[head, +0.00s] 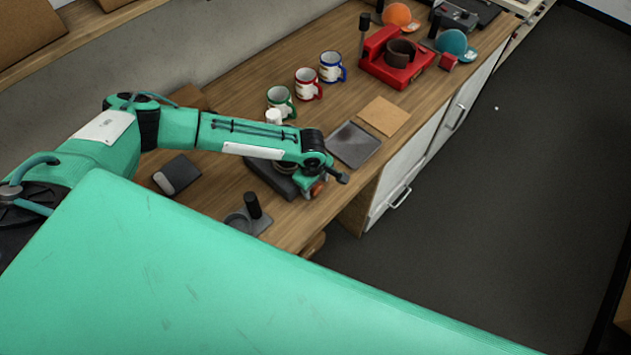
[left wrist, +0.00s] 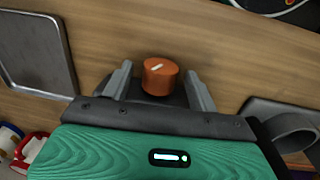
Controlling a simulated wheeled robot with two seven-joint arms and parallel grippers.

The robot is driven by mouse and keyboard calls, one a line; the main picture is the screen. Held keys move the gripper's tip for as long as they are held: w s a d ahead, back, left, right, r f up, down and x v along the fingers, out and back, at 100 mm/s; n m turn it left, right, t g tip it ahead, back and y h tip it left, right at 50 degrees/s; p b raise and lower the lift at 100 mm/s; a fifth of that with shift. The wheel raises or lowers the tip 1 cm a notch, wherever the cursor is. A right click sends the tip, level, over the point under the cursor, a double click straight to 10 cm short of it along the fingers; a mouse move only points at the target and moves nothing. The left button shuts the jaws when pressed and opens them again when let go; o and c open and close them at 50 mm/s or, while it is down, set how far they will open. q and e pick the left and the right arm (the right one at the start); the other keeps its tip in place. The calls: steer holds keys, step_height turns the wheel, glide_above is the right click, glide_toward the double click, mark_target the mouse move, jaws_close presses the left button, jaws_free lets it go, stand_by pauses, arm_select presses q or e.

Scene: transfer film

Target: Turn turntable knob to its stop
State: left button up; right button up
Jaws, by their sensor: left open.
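The orange knob (left wrist: 160,77) with a short pale pointer line on top shows in the left wrist view; the line slants up to the right. My left gripper (left wrist: 159,72) is open, with one grey finger on each side of the knob and visible gaps between. In the head view my left gripper (head: 317,184) is over the table's front edge, beside a dark, low device (head: 265,172) that my arm partly hides; the knob is mostly hidden there. My right gripper is not in view.
A flat grey tray (head: 354,145) and a tan sheet (head: 384,116) lie right of the gripper. Three mugs (head: 308,84) stand behind. A red press (head: 398,62) and two caps are farther back. A grey stand with a black post (head: 253,207) is nearer.

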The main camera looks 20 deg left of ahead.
arm_select(q)
steer(key=shift+f, duration=0.3)
steer(key=c, duration=1)
steer(key=shift+w, duration=0.1)
steer(key=g, duration=0.1)
steer(key=g+y, duration=0.1)
steer(key=shift+w+d+g, duration=0.15)
steer(key=shift+w+g, duration=0.05)
steer(key=shift+g, duration=0.2)
steer(key=shift+w+g+y, duration=0.15)
steer(key=shift+g+y, duration=0.2)
steer(key=shift+g, duration=0.6)
steer(key=shift+w+g+y, duration=0.1)
steer(key=shift+g+y, duration=0.25)
steer(key=shift+g, duration=0.6)
